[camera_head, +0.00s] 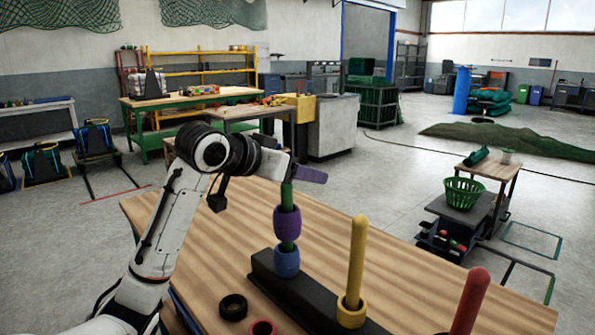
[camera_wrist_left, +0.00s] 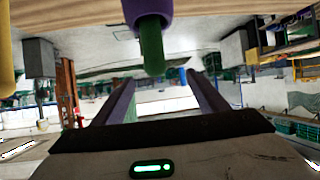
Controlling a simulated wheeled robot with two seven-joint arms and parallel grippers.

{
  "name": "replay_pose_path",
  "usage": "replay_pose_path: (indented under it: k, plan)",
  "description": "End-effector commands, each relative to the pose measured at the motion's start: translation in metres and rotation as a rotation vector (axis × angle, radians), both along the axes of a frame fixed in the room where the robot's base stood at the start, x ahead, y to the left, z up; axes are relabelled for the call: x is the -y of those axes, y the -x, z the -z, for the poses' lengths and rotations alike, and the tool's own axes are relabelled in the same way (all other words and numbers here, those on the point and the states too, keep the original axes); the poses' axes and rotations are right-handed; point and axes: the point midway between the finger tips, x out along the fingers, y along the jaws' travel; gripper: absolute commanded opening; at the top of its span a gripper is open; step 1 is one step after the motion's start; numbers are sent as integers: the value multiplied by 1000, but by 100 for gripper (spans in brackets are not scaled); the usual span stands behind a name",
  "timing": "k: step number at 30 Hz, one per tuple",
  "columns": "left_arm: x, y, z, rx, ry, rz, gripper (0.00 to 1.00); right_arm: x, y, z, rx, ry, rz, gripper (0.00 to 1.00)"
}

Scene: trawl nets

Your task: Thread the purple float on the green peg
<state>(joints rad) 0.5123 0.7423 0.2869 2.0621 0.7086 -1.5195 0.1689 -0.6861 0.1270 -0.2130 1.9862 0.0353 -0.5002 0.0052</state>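The purple float (camera_head: 287,223) is around the green peg (camera_head: 287,194), partway down it. A short stretch of green shows between it and the blue float (camera_head: 287,262) below. In the left wrist view the purple float (camera_wrist_left: 148,9) and the rounded tip of the green peg (camera_wrist_left: 152,48) show at the top. My left gripper (camera_head: 311,174) is at the top of the green peg, above the purple float. Its two fingers stand apart in the left wrist view (camera_wrist_left: 162,90), with nothing held between them. My right gripper is not in view.
The pegs stand on a black base (camera_head: 268,278) on the wooden table (camera_head: 400,270). A yellow peg (camera_head: 357,255) with a yellow float (camera_head: 351,311) and a red peg (camera_head: 469,303) are to the right. A black ring (camera_head: 233,307) and a red ring (camera_head: 262,328) are in front.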

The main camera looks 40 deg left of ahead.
Motion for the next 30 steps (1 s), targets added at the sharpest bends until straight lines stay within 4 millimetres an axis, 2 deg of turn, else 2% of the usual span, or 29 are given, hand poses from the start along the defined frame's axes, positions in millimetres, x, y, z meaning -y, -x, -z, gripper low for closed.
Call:
replay_pose_path:
  k: [11, 24, 30]
  plan:
    - [0, 6, -3, 0, -1, 0, 67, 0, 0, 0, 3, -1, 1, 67]
    - [5, 77, -38, 2, -3, -1, 67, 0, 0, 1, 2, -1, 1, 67]
    - [6, 92, -44, -1, -1, 0, 67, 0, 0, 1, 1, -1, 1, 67]
